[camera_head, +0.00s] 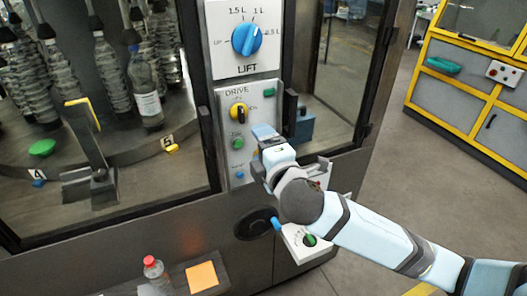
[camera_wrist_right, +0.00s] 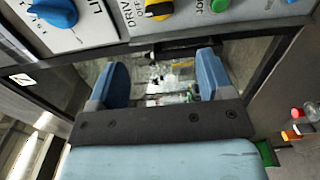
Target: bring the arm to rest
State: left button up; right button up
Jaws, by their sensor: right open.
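My right gripper (camera_head: 262,134) is at the machine's drive panel (camera_head: 232,98) in the head view, just right of its green and blue buttons. Whether it touches the panel cannot be told. In the right wrist view its two blue fingers (camera_wrist_right: 160,82) stand wide apart with nothing held between them. My right arm (camera_head: 375,240) reaches in from the lower right. My left gripper is not in view.
The lift panel (camera_head: 240,68) with a blue knob is above. A black handwheel (camera_head: 254,223) and a white box with a green knob (camera_head: 306,242) are below the gripper. A red-capped bottle (camera_head: 153,270) stands lower left. Open floor lies right, before yellow-framed cabinets (camera_head: 470,90).

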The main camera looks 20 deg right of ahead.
jog(key=shift+s, duration=0.35)
jog(key=shift+f, duration=0.1)
jog(key=s+a+f+m+g+y, duration=0.1)
jog(key=s+f+m+g, duration=0.25)
jog(key=f, duration=0.75)
jog(key=s+a+f+m+g+y, duration=0.15)
jog(key=s+f+m, duration=0.25)
jog(key=f, duration=0.8)
jog(key=s+d+f+m+g, duration=0.2)
jog(key=s+f+m, duration=0.6)
jog(key=s+f, duration=0.6)
jog(key=shift+d+f, duration=0.2)
jog(key=shift+d, duration=0.3)
jog(key=shift+c, duration=0.3)
